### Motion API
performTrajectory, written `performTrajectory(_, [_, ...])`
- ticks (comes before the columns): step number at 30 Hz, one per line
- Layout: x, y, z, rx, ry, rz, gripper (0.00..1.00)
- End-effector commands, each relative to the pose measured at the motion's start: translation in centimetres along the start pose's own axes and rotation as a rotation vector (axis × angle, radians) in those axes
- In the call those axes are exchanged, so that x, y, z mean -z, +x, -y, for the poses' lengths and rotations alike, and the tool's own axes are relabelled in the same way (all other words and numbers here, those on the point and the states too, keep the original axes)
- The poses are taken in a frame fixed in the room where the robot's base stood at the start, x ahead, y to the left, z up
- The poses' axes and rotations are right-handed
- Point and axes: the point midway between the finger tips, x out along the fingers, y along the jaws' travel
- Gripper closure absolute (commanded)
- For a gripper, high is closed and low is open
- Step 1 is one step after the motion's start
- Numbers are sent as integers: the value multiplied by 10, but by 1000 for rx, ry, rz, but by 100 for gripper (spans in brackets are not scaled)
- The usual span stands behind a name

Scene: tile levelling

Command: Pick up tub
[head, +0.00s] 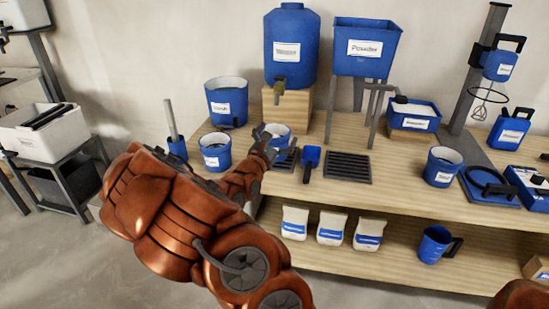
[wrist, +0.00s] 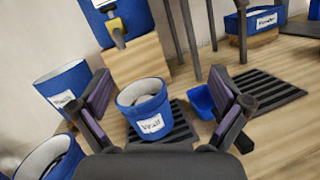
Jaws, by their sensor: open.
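A small blue tub (wrist: 147,113) with a white label and pale inside stands upright on a black slotted grate (wrist: 180,134) in the wrist view. My gripper (wrist: 160,86) is open, with one dark finger on each side of the tub in that picture. I see no clear contact. In the head view, my gripper (head: 264,146) is at the near left of the tub (head: 278,130), over the wooden bench (head: 320,189). It partly hides the tub's lower part there.
A blue tank (head: 291,45) with a tap stands on a wooden block behind the tub. A blue scoop (head: 311,157) lies to its right. Blue buckets (head: 226,102) (head: 214,151) stand to the left. A hopper (head: 366,46) on legs stands behind right.

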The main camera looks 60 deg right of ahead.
Motion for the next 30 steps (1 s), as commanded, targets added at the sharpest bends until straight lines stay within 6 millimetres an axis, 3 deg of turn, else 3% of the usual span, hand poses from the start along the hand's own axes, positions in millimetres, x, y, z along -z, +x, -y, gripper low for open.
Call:
performTrajectory(1, [41,0,1,-43,-58,-40,0])
performTrajectory(3, [76,-1,-3,-100,-119,-90,0])
performTrajectory(6, [119,-4,-4,-160,-185,-154,0])
performTrajectory(9, [144,-8,-5,-198,-226,-195,0])
performTrajectory(13, [157,-8,-6,-220,-245,-218,0])
performTrajectory(30, [164,22,-12,-219,-244,-220,0])
